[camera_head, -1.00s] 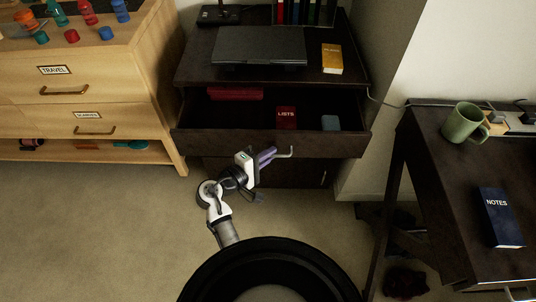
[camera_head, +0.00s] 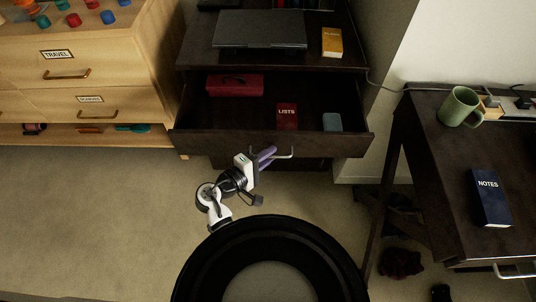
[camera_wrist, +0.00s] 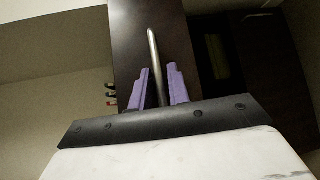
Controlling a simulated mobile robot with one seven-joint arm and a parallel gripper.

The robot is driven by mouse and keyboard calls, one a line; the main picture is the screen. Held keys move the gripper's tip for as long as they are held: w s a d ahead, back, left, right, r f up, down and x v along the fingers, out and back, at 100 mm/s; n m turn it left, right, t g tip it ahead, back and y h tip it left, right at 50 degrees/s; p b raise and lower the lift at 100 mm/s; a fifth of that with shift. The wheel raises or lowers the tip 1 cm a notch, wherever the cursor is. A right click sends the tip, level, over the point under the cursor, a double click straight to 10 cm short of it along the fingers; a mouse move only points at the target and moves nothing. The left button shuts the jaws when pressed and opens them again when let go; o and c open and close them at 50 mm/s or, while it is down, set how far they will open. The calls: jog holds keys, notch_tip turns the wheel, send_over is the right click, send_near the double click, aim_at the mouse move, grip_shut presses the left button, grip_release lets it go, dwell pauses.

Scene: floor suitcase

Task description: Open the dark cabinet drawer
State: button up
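The dark cabinet drawer (camera_head: 230,141) stands well open, showing its contents. Its silver bar handle (camera_head: 284,155) is on the front face; in the wrist view the handle (camera_wrist: 153,52) runs between my purple fingers. My gripper (camera_head: 268,153) is at the left part of the handle, shut on it, with one finger (camera_wrist: 142,88) on each side. The exact contact is partly hidden by the fingers. Inside the drawer are a red case (camera_head: 235,85), a red LISTS book (camera_head: 287,117) and a grey-blue item (camera_head: 332,122).
A laptop (camera_head: 260,29) and yellow book (camera_head: 332,42) lie on the cabinet top. A light wood dresser (camera_head: 120,75) stands left. A dark desk (camera_head: 440,165) with a green mug (camera_head: 460,107) and NOTES book (camera_head: 489,198) stands right. Carpet (camera_head: 90,220) at left is clear.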

jog(key=b+v, duration=0.1)
jog(key=v, duration=1.2)
jog(key=shift+s+a+b, duration=0.25)
jog(key=shift+a+b, duration=0.1)
jog(key=shift+r, duration=0.1)
